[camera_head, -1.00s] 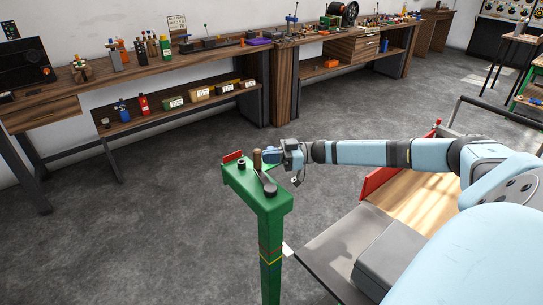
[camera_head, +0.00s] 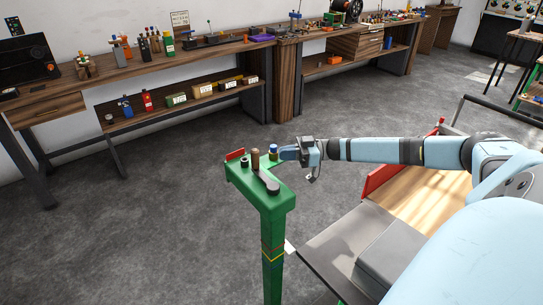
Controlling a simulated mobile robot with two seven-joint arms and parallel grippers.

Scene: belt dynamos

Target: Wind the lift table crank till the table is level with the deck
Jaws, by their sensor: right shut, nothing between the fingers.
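The crank stands on top of a green post (camera_head: 273,215). Its dark arm (camera_head: 266,182) runs to an upright brown handle (camera_head: 255,160). My right gripper (camera_head: 280,154) is shut and empty, just right of the handle and apart from it. A small blue-topped piece (camera_head: 273,149) shows at its fingertips; I cannot tell what it is. Coloured bands (camera_head: 272,254) ring the post, with a white tab (camera_head: 290,247) beside them. A grey platform (camera_head: 343,240) adjoins a wooden surface (camera_head: 425,200); I cannot judge their relative heights. My left gripper is not in view.
A red panel (camera_head: 382,178) edges the wooden surface. A grey box (camera_head: 390,262) sits on the platform. Workbenches (camera_head: 110,75) with bottles and tools line the wall. The grey floor (camera_head: 180,220) left of the post is clear.

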